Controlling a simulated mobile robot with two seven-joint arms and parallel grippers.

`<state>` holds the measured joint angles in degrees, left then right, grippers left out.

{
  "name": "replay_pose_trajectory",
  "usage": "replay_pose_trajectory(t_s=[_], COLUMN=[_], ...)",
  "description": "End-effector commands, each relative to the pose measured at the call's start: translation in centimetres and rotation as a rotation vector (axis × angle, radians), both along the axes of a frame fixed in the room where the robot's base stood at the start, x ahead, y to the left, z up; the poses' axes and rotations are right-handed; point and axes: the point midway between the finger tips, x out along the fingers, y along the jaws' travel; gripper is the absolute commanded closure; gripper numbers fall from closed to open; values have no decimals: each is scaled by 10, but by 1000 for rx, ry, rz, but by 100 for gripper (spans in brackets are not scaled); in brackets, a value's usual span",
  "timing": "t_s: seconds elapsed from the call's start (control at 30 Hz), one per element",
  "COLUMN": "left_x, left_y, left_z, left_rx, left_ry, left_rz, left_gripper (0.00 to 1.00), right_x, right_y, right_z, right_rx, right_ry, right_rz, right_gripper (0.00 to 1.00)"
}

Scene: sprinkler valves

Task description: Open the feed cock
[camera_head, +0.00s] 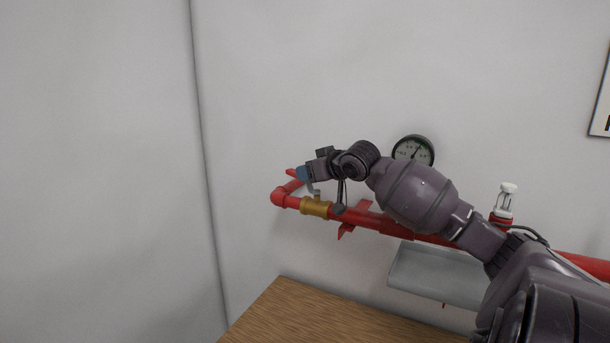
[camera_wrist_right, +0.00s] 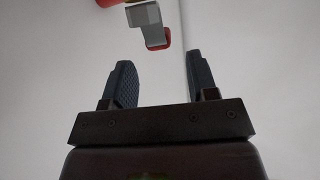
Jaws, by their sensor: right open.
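The feed cock (camera_head: 316,207) has a brass body on the red pipe, just right of the pipe's left elbow, in the head view. A small grey part rises from its top, close to my right gripper (camera_head: 304,176), which is above and slightly left of the brass body. In the right wrist view, my right gripper (camera_wrist_right: 160,78) is open, its two dark fingers apart with nothing between them. A grey lever (camera_wrist_right: 145,14) hangs ahead of the fingertips, apart from them, with a red piece (camera_wrist_right: 165,40) at its lower end. My left gripper is not in view.
The red pipe (camera_head: 398,229) runs along the wall with a round gauge (camera_head: 413,151) and a white-topped sprinkler fitting (camera_head: 505,200). A grey tray (camera_head: 432,272) sits below. A wooden tabletop (camera_head: 315,318) is at the bottom. The wall corner is at left.

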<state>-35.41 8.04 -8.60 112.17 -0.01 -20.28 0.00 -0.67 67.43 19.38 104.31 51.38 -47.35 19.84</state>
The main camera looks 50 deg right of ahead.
Motion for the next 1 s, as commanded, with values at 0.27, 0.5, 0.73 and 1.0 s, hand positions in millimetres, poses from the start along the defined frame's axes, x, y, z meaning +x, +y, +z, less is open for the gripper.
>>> replay_pose_trajectory(t_s=[0.27,0.5,0.73,1.0], left_x=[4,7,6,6], left_y=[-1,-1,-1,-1], left_z=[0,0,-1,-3], left_rx=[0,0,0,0], left_ry=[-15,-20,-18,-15], left_rz=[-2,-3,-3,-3], left_gripper=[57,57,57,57], right_x=[-38,-58,-62,-62], right_y=[6,10,10,10], right_z=[15,24,26,25], right_rx=[-3,-1,-1,-1], right_ry=[1,0,0,1], right_rz=[0,0,0,-1], right_gripper=[47,47,47,57])
